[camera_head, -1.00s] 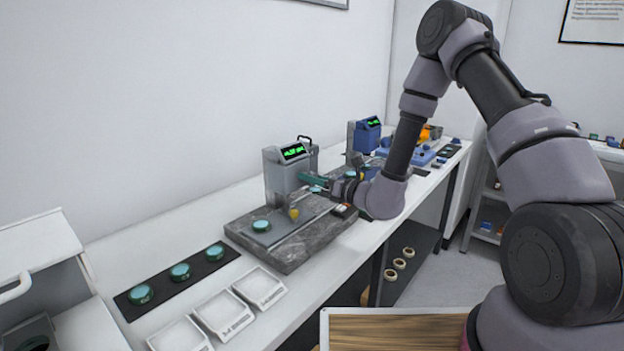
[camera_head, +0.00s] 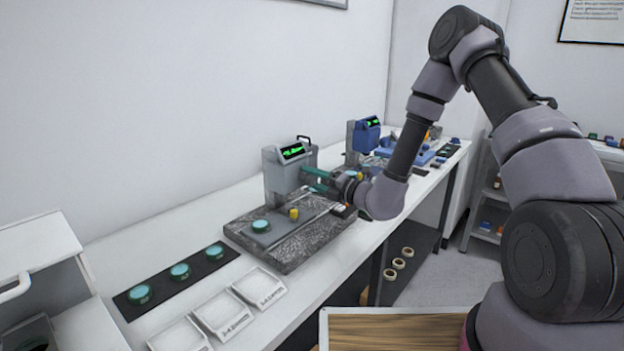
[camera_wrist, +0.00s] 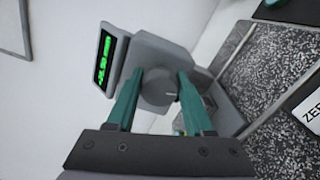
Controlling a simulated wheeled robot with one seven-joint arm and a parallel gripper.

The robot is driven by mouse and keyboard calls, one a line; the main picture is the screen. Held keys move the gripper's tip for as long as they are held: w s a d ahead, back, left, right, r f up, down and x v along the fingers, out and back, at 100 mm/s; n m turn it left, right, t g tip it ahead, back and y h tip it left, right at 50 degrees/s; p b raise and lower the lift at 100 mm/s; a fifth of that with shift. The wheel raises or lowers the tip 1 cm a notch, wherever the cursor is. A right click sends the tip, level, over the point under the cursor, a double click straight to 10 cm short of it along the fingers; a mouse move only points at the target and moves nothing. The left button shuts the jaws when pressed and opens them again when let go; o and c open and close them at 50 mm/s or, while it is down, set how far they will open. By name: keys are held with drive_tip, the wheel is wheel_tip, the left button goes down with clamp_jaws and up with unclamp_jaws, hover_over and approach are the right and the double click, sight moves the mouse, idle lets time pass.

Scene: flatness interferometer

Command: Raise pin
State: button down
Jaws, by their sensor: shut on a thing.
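The grey instrument (camera_head: 281,176) with a lit green display stands on the speckled stone slab (camera_head: 295,256). My gripper (camera_head: 308,177) reaches its right side with teal fingers. In the wrist view, my gripper (camera_wrist: 160,74) is shut on a round grey knob (camera_wrist: 159,90), one finger on each side. The display (camera_wrist: 104,60) is at the upper left there, its digits too small to read surely. A small yellow cylinder (camera_head: 294,213) stands upright on the grey plate by the slab's middle; I cannot tell whether it is the pin. A teal-topped disc (camera_head: 261,226) sits left of it.
A black strip (camera_head: 214,261) with several teal discs and several white trays (camera_head: 222,314) lie at the front left. A blue instrument (camera_head: 364,137) stands farther back along the bench. A wall rises close behind the bench.

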drive_tip(key=shift+f+m, duration=0.1)
drive_tip(key=shift+m, duration=1.5)
drive_tip(key=shift+c, duration=1.7)
unclamp_jaws()
drive_tip(key=shift+d, duration=0.1)
drive_tip(key=v, duration=1)
drive_tip(key=shift+s+d, duration=0.25)
drive_tip(key=shift+s, duration=0.05)
